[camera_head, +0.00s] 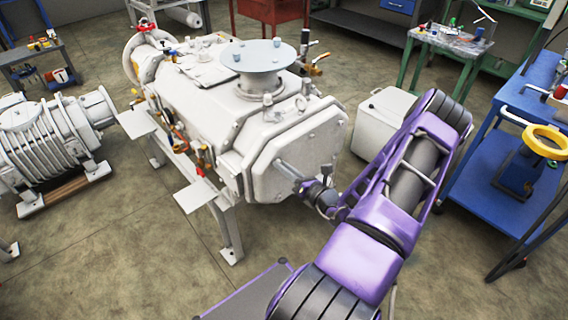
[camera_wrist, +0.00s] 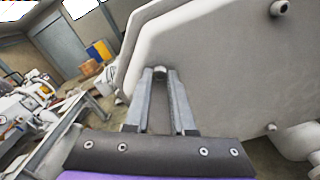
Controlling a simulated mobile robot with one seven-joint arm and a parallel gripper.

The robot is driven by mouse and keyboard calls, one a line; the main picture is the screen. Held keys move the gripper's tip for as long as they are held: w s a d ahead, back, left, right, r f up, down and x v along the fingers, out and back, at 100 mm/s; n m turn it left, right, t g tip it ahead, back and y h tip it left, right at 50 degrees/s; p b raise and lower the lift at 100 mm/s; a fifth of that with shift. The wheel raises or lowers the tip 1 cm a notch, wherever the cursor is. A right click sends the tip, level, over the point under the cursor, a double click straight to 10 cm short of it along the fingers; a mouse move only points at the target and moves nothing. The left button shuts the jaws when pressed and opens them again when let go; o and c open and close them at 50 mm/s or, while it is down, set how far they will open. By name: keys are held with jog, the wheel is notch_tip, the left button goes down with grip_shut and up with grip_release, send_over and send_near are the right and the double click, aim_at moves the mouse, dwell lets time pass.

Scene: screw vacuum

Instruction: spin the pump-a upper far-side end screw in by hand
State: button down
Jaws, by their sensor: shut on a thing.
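The white pump (camera_head: 215,95) stands on a frame in the middle of the head view, with its octagonal end cover (camera_head: 318,135) facing my arm. The cover also fills the right of the wrist view (camera_wrist: 225,75). My gripper (camera_head: 281,164) reaches the cover's left part. In the wrist view my gripper (camera_wrist: 160,76) has its two long grey fingers converging on a small round-headed screw (camera_wrist: 160,71) near the cover's left edge. The fingers are shut on this screw, and only its head shows between the tips. How deep it sits is hidden.
Other screws stick out of the cover at the top right (camera_wrist: 279,8) and lower right (camera_wrist: 272,128) of the wrist view. A white box (camera_head: 378,122) stands right of the pump, and a blue cart (camera_head: 520,150) farther right. A ribbed machine (camera_head: 50,140) lies left. Open floor surrounds them.

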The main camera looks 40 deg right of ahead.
jog(key=m+p, duration=0.3)
jog(key=m, duration=0.5)
jog(key=shift+s+m, duration=0.1)
jog(key=shift+m, duration=0.2)
jog(key=shift+f+m, duration=0.1)
jog(key=shift+m, duration=0.2)
jog(key=c, duration=0.8)
grip_release()
jog(key=shift+o, duration=0.2)
jog(key=s+d, duration=0.1)
jog(key=s, duration=1.6)
jog(key=shift+s+d, duration=0.15)
jog(key=shift+s, duration=0.05)
